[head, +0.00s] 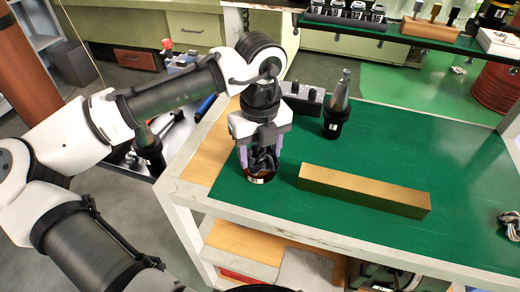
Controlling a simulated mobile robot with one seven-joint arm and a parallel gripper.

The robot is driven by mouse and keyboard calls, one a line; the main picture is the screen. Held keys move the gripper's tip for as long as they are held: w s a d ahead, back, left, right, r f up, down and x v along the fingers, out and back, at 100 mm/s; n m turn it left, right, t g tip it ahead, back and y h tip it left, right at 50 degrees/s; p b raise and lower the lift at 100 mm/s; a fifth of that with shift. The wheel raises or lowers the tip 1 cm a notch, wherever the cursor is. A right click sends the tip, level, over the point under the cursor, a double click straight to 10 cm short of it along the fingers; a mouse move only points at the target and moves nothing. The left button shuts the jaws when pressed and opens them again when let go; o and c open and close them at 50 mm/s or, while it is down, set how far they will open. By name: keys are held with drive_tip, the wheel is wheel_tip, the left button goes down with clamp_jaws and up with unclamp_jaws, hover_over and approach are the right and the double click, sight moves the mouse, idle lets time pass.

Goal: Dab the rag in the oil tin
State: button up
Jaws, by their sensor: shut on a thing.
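My gripper (262,160) points down at the left end of the green cart top. Its purple-sided fingers are shut on a dark, crumpled thing, which looks like the rag (264,157). A small, dark round tin with a pale label, which looks like the oil tin (259,179), stands directly under the fingers. The rag is at the tin's mouth. The fingers and rag hide most of the tin's opening, so I cannot tell how far the rag reaches inside.
A long brass-coloured bar (362,190) lies right of the tin. A tapered tool holder (338,108) and a dark block (303,98) stand behind. A crumpled grey bundle (510,229) lies at the right edge. The green top (440,150) behind the bar is clear.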

sight(260, 153)
drive_tip(key=shift+f, duration=0.65)
idle(2.3)
wheel_tip(260, 153, up, 7)
drive_tip(key=p, duration=0.7)
drive_tip(key=shift+r, duration=0.1)
drive_tip(key=shift+s, duration=0.1)
idle(0.7)
